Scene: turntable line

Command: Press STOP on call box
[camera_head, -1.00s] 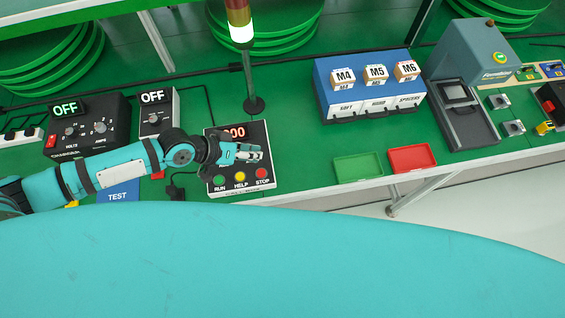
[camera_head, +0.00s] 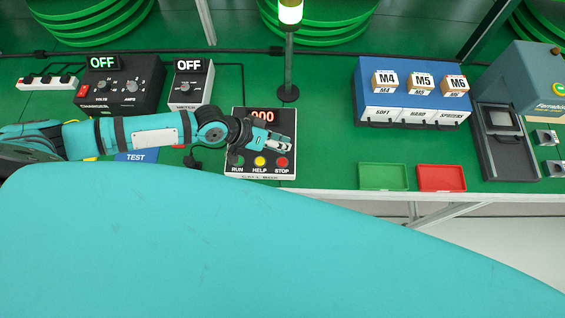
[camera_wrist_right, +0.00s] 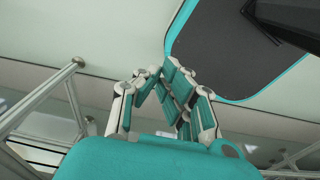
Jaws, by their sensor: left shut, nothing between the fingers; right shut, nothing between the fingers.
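The call box (camera_head: 235,171) is a black panel with a white edge, lying on the green bench. It has a red display reading about 000 (camera_head: 262,116). Along its front are a green RUN button (camera_head: 237,161), a yellow HELP button (camera_head: 260,161) and the red STOP button (camera_head: 282,162). My left gripper (camera_head: 288,146) is shut and empty, over the right part of the box, just behind and above STOP. I cannot tell whether it touches the box. My right gripper (camera_wrist_right: 158,75) shows only in the right wrist view, shut and empty, away from the bench.
A signal lamp post (camera_head: 288,75) stands behind the box. Green (camera_head: 384,177) and red (camera_head: 441,178) trays lie to the right, before a blue bin unit (camera_head: 367,80). Power units with OFF displays (camera_head: 120,85) stand left. My teal body covers the foreground.

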